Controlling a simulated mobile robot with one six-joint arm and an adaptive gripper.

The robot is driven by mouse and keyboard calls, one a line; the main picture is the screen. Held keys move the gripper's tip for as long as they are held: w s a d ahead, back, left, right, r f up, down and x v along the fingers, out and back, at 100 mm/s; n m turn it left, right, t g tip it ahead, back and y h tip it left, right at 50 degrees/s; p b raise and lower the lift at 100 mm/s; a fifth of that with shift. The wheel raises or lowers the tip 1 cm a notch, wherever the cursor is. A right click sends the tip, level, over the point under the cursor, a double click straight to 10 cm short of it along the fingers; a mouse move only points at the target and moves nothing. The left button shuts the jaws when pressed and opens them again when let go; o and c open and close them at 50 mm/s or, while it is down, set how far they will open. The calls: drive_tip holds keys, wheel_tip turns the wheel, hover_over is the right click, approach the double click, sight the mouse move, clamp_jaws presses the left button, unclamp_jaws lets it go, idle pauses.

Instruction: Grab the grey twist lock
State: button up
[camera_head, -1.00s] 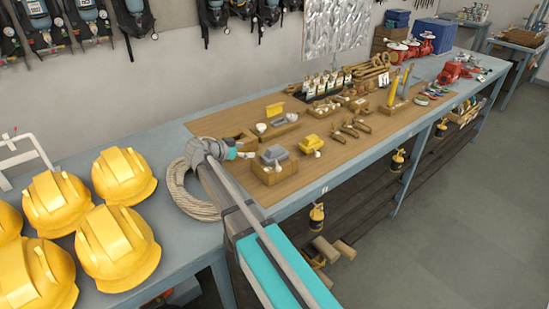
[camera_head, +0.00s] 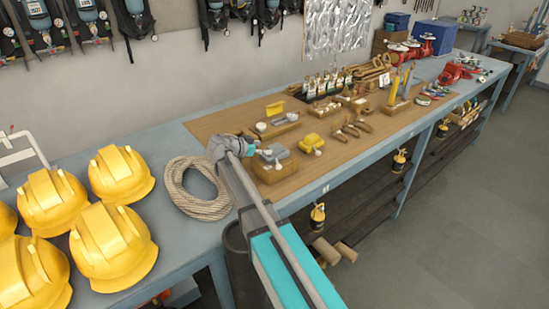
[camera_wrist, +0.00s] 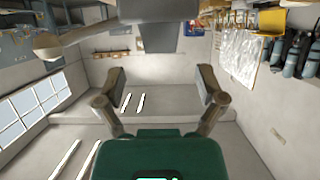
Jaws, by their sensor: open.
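What looks like the grey twist lock (camera_head: 273,153) sits on a wooden block on the brown mat (camera_head: 215,124), just right of my arm's end in the head view. My gripper (camera_head: 254,149) is small there, close to the lock's left side and partly overlapping it; I cannot tell whether they touch. In the wrist view my gripper (camera_wrist: 161,80) has its two fingers spread wide, with nothing between them. That view shows wall and windows behind the fingers, and no twist lock.
A yellow block (camera_head: 311,139) stands right of the grey one. A rope coil (camera_head: 194,188) lies left of my arm, beside several yellow helmets (camera_head: 113,246). Wooden pieces and tools crowd the mat further right. The bench front edge runs below.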

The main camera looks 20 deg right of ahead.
sight(272, 147)
drive_tip(key=shift+w+d+f, duration=0.1)
drive_tip(key=shift+w+d, duration=0.05)
drive_tip(key=shift+d, duration=0.15)
drive_tip(key=shift+b+x, duration=1.05)
drive_tip(key=shift+x, duration=1.55)
clamp_jaws()
